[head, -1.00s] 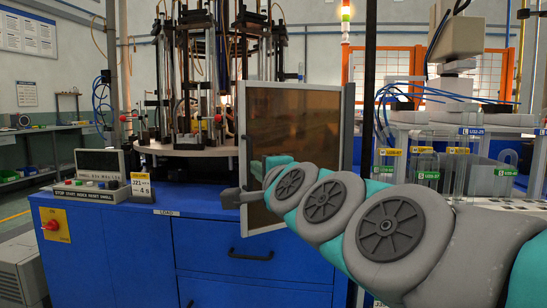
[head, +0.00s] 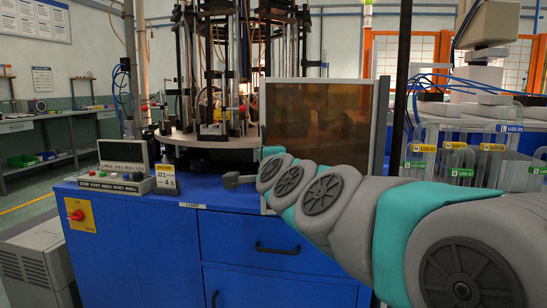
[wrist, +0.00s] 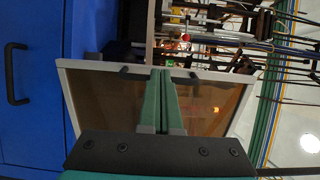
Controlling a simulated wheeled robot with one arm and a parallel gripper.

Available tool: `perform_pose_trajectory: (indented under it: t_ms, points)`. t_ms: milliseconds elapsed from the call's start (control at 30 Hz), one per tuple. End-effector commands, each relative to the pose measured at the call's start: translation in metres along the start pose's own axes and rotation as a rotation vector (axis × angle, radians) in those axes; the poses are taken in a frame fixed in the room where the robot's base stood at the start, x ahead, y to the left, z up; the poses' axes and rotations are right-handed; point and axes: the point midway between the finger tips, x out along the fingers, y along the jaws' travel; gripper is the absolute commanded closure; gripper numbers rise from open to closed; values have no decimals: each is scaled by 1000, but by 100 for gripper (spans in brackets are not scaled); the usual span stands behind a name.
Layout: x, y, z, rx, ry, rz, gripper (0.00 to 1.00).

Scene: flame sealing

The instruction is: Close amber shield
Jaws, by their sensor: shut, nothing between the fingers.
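The amber shield (head: 318,118) is a brown translucent panel in a pale frame, standing at the front right of the machine above the blue cabinet. In the wrist view, the shield (wrist: 105,100) fills the middle, with small dark fittings on its upper edge. My gripper's green fingers (wrist: 161,72) are together and empty, close to that edge; whether they touch it I cannot tell.
The blue cabinet (head: 130,235) has black handles and a red switch. The machine's round table (head: 195,142) is behind.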

Motion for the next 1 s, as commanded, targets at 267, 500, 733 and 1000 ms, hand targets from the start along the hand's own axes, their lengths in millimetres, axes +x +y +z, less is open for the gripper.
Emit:
perform_pose_trajectory:
  t_ms: [267, 500, 733, 1000]
  points:
    - [60, -1, 2, 0, 0, 1, 100]
    - [92, -1, -2, 1, -1, 1, 100]
    - [105, -1, -4, 0, -2, 2, 100]
    - [107, -1, -4, -1, -2, 1, 100]
